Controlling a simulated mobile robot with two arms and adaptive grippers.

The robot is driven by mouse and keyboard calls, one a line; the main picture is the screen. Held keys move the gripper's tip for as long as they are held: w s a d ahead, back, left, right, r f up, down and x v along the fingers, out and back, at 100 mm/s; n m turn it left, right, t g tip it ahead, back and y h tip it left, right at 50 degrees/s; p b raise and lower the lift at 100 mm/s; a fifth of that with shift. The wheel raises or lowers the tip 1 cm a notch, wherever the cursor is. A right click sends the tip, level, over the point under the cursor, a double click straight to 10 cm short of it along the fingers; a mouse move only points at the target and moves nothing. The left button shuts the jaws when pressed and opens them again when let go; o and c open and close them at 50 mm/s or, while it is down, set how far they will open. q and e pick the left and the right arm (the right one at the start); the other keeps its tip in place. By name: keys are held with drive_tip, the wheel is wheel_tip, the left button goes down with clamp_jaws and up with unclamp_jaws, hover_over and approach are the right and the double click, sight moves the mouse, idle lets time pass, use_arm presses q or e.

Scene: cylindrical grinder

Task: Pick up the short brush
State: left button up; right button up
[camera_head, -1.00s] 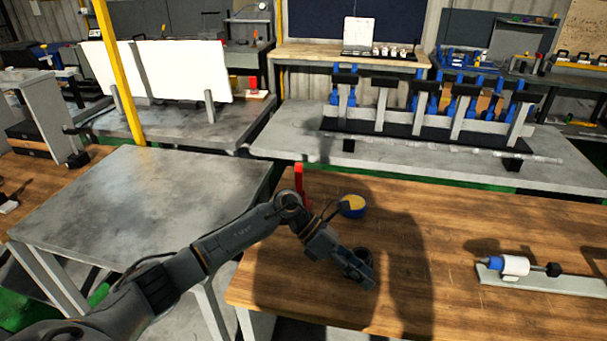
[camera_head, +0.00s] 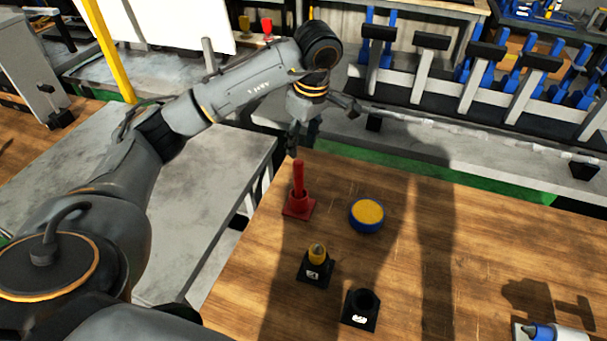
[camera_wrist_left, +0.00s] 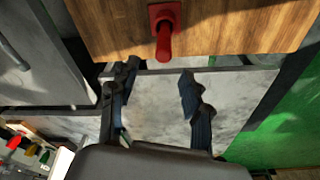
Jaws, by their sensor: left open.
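A red stick-like handle (camera_head: 298,178) stands upright in a red square-based holder (camera_head: 299,208) near the wooden table's far left corner. A short yellow piece (camera_head: 317,254) stands in a black holder (camera_head: 314,270). I cannot tell for certain which of these is the short brush. My left gripper (camera_head: 320,132) is open and empty, up behind the red handle at the table's far edge. In the left wrist view, the gripper (camera_wrist_left: 159,74) has its fingers spread, with the red handle (camera_wrist_left: 164,42) ahead of the gap between them, not between the fingers.
A blue and yellow round tin (camera_head: 368,214) and a black cup-like holder (camera_head: 361,308) stand on the wooden table (camera_head: 470,250). A grey bench (camera_head: 190,210) lies left, with a gap between. A rack with blue and black clamps (camera_head: 470,70) stands behind.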

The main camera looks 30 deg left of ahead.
sight(299, 161)
use_arm(q)
drive_tip(key=f, duration=0.3)
drive_tip(key=shift+s+a+p, duration=0.15)
drive_tip(key=shift+s+p, duration=0.15)
drive_tip(key=f, duration=0.4)
drive_tip(key=shift+w+a+p, duration=0.2)
drive_tip(key=shift+a+p, duration=0.1)
drive_tip(key=shift+p, duration=0.1)
drive_tip(key=shift+f, duration=0.4)
drive_tip(key=shift+f+p, duration=0.35)
drive_tip(key=shift+p, duration=0.25)
drive_tip(key=f, duration=0.1)
drive_tip(key=f+p, duration=0.1)
drive_tip(key=f, duration=0.1)
drive_tip(key=shift+s+a+f, duration=0.1)
drive_tip(key=shift+a+f, duration=0.1)
drive_tip(key=shift+a, duration=0.05)
drive_tip(key=shift+f+p, duration=0.3)
drive_tip(key=shift+f, duration=0.1)
use_arm(e)
drive_tip(key=r, duration=0.4)
drive_tip(key=shift+s+a, duration=0.1)
drive_tip(key=shift+s, duration=0.15)
use_arm(q)
clamp_jaws()
